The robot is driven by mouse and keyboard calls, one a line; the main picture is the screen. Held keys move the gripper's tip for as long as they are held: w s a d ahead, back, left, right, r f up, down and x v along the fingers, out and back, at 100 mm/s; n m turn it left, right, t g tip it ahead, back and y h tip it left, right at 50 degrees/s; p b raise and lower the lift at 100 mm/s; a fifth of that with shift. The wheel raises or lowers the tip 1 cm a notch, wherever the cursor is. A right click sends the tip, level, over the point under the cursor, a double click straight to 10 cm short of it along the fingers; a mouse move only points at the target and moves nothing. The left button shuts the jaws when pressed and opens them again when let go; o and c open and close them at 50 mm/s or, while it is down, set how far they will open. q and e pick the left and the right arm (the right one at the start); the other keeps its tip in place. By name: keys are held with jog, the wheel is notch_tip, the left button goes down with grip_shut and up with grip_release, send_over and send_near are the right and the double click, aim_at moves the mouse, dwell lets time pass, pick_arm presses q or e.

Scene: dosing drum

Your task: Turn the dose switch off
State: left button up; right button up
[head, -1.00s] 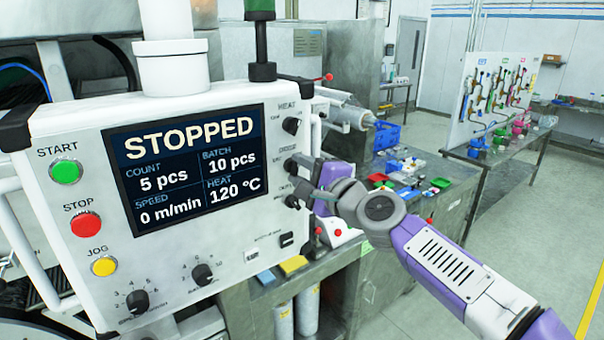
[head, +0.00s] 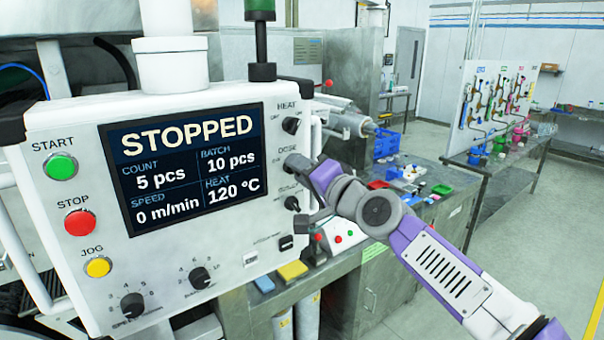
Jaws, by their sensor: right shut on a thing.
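The white control panel (head: 190,255) fills the left half of the head view. Its DOSE switch (head: 290,161) is a dark knob below the HEAT switch at the panel's right edge. My right gripper (head: 298,165) reaches in from the right and is shut on the DOSE switch. The fingers cover much of the knob, so its exact pointing direction is hard to tell. My left gripper is not in view.
The display (head: 185,165) reads STOPPED. The HEAT switch (head: 291,125) is just above the gripper and another knob (head: 292,203) just below. A white handle (head: 316,140) stands close on the right. A cluttered bench (head: 400,215) lies behind my arm.

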dwell(0.4)
jog(key=o, duration=1)
jog(key=shift+o, duration=0.2)
jog(key=shift+s+d, duration=0.1)
jog(key=b+v, duration=0.3)
jog(key=v, duration=0.4)
jog(key=shift+s+d, duration=0.1)
